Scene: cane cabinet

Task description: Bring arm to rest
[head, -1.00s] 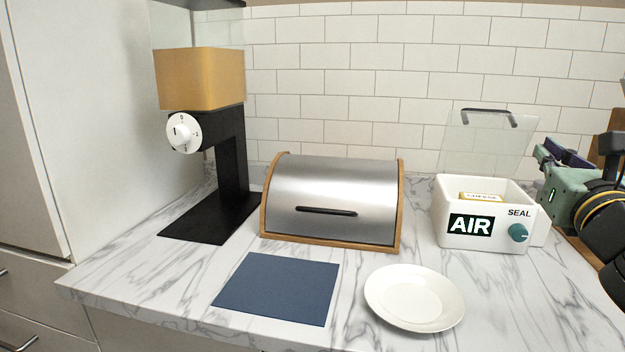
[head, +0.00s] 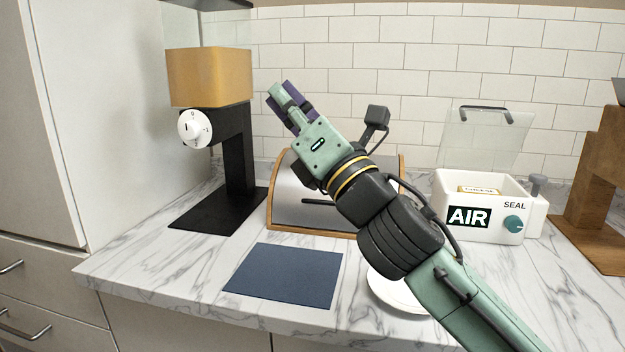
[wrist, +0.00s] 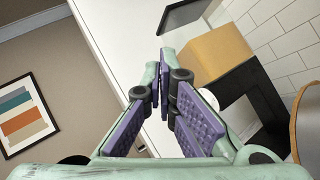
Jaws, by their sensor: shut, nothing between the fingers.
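My gripper (head: 284,100) is shut and empty, held in the air in front of the bread box and the tiled wall. It points up and left, toward the dispenser with the white dial. My arm crosses the head view from the lower right and hides part of the bread box and most of the plate. In the wrist view the purple-padded fingers (wrist: 165,85) meet at their tips, with nothing between them.
The dispenser (head: 208,78) stands at the left. The bread box (head: 283,208) is behind my arm. A blue mat (head: 284,275) and a white plate (head: 387,291) lie in front. The lidded AIR box (head: 480,208) and a wooden stand (head: 597,180) are at the right.

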